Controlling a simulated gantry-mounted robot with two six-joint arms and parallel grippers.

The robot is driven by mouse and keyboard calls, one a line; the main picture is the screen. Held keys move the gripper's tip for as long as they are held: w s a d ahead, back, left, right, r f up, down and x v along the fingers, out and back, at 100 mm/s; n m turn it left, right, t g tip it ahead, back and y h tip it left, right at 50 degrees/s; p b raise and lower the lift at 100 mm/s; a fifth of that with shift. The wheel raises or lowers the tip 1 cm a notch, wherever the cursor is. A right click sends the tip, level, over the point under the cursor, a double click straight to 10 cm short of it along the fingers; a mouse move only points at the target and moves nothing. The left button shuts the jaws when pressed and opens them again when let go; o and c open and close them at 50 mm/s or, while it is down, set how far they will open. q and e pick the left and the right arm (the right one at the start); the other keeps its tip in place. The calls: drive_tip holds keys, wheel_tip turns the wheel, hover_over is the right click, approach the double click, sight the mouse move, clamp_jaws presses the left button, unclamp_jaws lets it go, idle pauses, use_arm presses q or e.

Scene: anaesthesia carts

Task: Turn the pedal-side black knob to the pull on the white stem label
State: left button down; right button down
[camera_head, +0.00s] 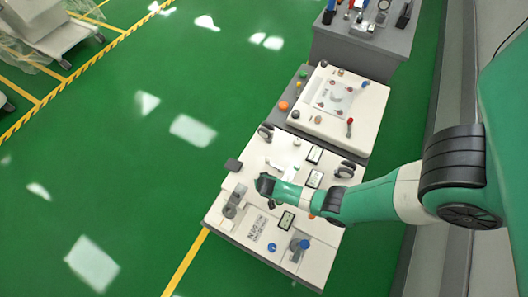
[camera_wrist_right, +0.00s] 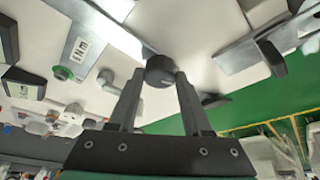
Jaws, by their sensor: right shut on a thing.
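In the right wrist view a round black knob (camera_wrist_right: 160,70) sits between the fingertips of my right gripper (camera_wrist_right: 158,78), which is shut on it. A long pale bar (camera_wrist_right: 115,33) runs from the upper left toward the knob. Its marking cannot be read here. A black pedal-like block (camera_wrist_right: 271,55) on a grey plate lies to the right of the knob. In the head view my right gripper (camera_head: 266,186) is over the left-middle part of the near white cart panel (camera_head: 217,214), and my arm hides part of the panel. My left gripper is in neither view.
Labelled black-framed plates (camera_head: 286,220), a blue knob (camera_head: 272,247) and black wheel-like knobs (camera_head: 345,169) stand on the panel around my arm. A second white cart top (camera_head: 368,112) adjoins behind. Open green floor (camera_head: 130,180) lies to the left.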

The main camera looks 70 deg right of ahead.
drive_tip(key=shift+m, duration=0.3)
drive_tip(key=shift+c, duration=1.7)
unclamp_jaws()
drive_tip(key=p+v, duration=1.1)
drive_tip(key=p, duration=0.1)
drive_tip(key=shift+r, duration=0.3)
drive_tip(key=shift+a, duration=0.15)
